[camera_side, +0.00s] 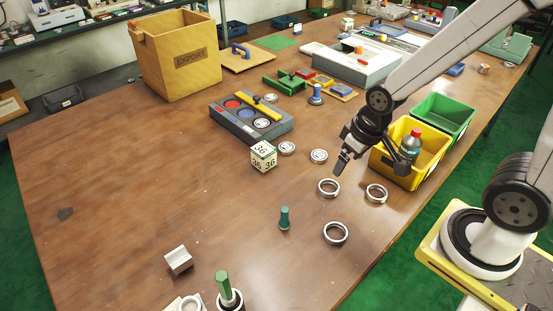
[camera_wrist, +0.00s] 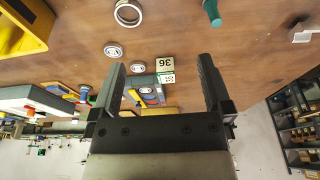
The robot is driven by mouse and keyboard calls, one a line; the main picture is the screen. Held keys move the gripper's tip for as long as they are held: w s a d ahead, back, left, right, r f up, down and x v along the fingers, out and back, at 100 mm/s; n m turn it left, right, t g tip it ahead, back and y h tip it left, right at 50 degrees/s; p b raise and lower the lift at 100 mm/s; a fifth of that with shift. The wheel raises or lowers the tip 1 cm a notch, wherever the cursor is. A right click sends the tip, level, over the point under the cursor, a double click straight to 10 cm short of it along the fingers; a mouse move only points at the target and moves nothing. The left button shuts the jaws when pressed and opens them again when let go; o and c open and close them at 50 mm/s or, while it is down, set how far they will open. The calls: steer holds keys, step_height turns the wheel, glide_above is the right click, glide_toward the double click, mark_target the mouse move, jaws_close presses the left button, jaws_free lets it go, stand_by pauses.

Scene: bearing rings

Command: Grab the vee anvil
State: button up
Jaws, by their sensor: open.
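The vee anvil (camera_side: 178,259), a small silver-grey block with what looks like a groove, sits on the front left of the brown table in the side view. It also shows at the top right edge of the wrist view (camera_wrist: 303,33), partly cut off. My gripper (camera_side: 341,163) is above the table to the right and farther back, well apart from the anvil. In the wrist view its two fingers (camera_wrist: 160,65) are spread wide with nothing held between them.
A green peg (camera_side: 284,218) stands between my gripper and the anvil. Bearing rings (camera_side: 335,232) lie nearby. A green post in a dark ring (camera_side: 226,290) stands just right of the anvil. A numbered cube (camera_side: 263,156) sits behind. The table left of the anvil is clear.

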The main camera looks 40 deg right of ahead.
steer(key=w+a+f+n+y, duration=0.1)
steer(key=w+a+n, duration=0.3)
steer(key=w+a, duration=0.3)
steer(key=n+g+y, duration=0.2)
steer(key=n+y, duration=0.2)
steer(key=n, duration=1)
glide_toward(177, 261)
steer(key=x, duration=0.2)
steer(key=shift+w+a+f, duration=0.15)
steer(key=shift+w+f, duration=0.05)
steer(key=shift+f, duration=0.05)
steer(key=shift+f, duration=0.15)
steer(key=shift+x, duration=1.15)
steer(key=shift+f, duration=0.1)
steer(key=shift+x, duration=2.55)
